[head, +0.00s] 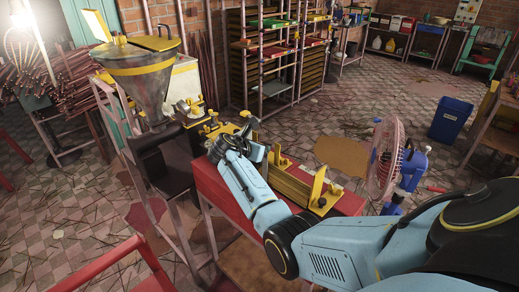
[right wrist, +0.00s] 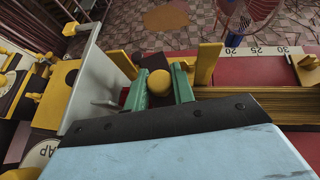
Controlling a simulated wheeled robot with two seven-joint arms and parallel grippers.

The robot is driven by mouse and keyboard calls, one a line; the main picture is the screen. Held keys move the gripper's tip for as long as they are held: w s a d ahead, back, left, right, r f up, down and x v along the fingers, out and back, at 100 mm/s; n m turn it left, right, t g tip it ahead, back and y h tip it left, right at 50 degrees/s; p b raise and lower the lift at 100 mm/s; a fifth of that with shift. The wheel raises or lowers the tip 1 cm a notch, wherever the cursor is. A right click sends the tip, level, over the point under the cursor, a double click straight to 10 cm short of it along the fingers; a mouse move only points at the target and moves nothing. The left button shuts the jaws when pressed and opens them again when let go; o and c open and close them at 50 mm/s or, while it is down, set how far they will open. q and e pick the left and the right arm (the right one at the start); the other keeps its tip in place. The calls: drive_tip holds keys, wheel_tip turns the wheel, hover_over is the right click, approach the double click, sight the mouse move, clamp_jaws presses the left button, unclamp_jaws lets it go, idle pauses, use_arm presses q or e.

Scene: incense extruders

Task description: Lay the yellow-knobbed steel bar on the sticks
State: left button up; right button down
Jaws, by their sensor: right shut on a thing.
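My right gripper (right wrist: 159,86) has its green fingers closed on either side of a round yellow knob (right wrist: 159,82), in the right wrist view. The steel of the bar under the knob is hidden by the fingers and palm. The sticks (right wrist: 265,107) show as a yellow-brown bundle at the right, beside the gripper. In the head view my right arm reaches in from the right over the red table; its fingertips cannot be made out there. My left gripper is not in view.
The red table (head: 345,203) carries a ruler strip (right wrist: 262,50) and yellow upright posts (right wrist: 208,63). A grey plate (right wrist: 92,85) stands close left of the gripper. A steel hopper (head: 143,75) stands at left, a fan (head: 385,160) at right.

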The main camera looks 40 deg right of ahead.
drive_tip(key=shift+w+f, duration=0.1)
drive_tip(key=shift+f, duration=0.6)
idle(0.6)
drive_tip(key=c, duration=1.3)
unclamp_jaws()
drive_tip(key=shift+o, duration=1)
drive_tip(key=shift+f, duration=0.2)
drive_tip(key=shift+f, duration=0.2)
drive_tip(key=p+v, duration=0.2)
drive_tip(key=v, duration=1.1)
drive_tip(key=shift+a+r, duration=0.2)
drive_tip(key=shift+r, duration=0.3)
